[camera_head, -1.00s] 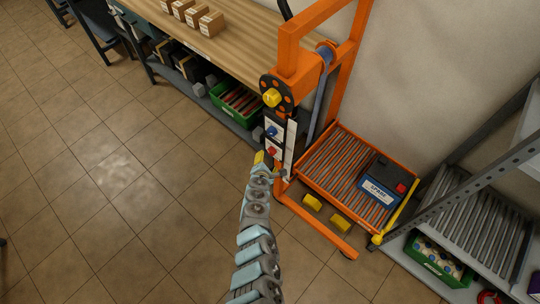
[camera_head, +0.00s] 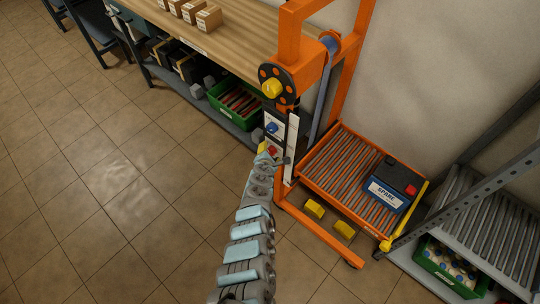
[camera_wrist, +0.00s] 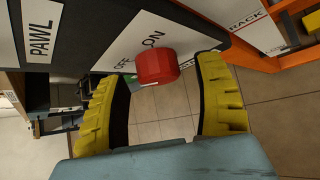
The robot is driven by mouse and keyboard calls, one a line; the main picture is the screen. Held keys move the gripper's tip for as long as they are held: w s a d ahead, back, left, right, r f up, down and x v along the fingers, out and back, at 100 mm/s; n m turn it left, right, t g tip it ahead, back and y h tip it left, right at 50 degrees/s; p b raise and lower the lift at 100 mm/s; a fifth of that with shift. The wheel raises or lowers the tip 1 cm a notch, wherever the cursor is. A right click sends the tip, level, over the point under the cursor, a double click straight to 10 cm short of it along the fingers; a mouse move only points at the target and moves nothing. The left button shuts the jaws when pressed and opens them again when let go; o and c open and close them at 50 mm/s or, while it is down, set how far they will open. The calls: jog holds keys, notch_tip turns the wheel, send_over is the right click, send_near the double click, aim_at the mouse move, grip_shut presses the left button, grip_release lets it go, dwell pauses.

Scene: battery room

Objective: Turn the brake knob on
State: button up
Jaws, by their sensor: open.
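A red knob (camera_wrist: 157,67) sits on a white plate (camera_wrist: 120,45) marked OFF and ON, on the dark panel of the orange lift. Its pointer direction is unclear, and no brake label is legible. In the head view the red knob (camera_head: 272,151) is partly hidden by my gripper (camera_head: 264,148), below a blue knob (camera_head: 271,127). In the wrist view my gripper (camera_wrist: 157,75) has its yellow fingers spread, one on each side of the red knob. A gap shows at the left finger; the right fingertip is very close to the knob, contact unclear.
A PAWL label (camera_wrist: 40,32) is beside the knob plate. The lift (camera_head: 297,60) carries a yellow crank knob (camera_head: 271,88) above and a roller tray (camera_head: 330,160) with a SPARE battery (camera_head: 388,190). A workbench (camera_head: 240,35) stands behind left. Floor on the left is clear.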

jog(key=shift+w+f, duration=0.2)
jog(key=shift+w, duration=0.05)
jog(key=c, duration=1.2)
